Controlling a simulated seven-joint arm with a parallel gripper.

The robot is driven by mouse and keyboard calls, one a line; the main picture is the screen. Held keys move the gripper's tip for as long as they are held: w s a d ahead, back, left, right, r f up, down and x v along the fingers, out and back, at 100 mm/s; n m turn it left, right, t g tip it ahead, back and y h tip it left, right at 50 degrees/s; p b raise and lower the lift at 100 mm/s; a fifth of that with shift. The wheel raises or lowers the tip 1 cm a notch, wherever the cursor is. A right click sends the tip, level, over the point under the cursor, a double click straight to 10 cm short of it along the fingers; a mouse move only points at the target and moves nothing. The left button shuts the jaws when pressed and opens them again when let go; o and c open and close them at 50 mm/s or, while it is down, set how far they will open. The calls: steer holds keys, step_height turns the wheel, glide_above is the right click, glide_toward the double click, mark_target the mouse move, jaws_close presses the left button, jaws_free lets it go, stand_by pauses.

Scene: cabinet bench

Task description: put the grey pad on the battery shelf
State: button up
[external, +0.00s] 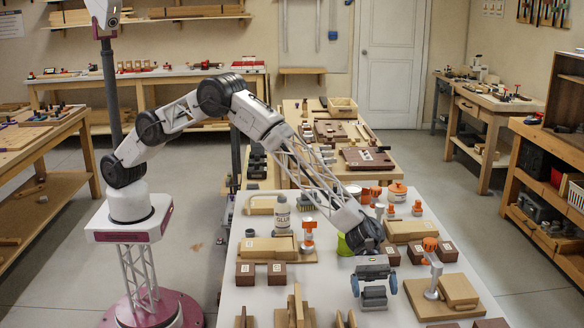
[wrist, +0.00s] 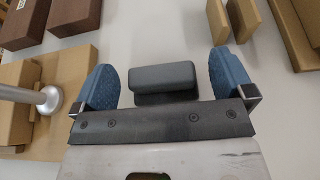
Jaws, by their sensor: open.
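The grey pad (wrist: 163,77) is a small rounded grey block on the pale bench top. In the wrist view it lies between the two blue fingers of my gripper (wrist: 160,68), with a gap on each side. My gripper is open, pointing down low over the bench. In the external view my gripper (external: 374,286) is at the front of the white bench, with the grey pad (external: 374,299) between its fingers. I cannot tell which shelf is the battery shelf.
A board with tan blocks and an orange-topped clamp (external: 431,266) stands close right of my gripper. Brown blocks (external: 262,273) and upright tan pieces (external: 298,307) are to the left.

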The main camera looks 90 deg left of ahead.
steer(key=v, duration=0.9)
steer(key=shift+a, duration=0.2)
steer(key=shift+r, duration=0.1)
steer(key=shift+a, duration=0.1)
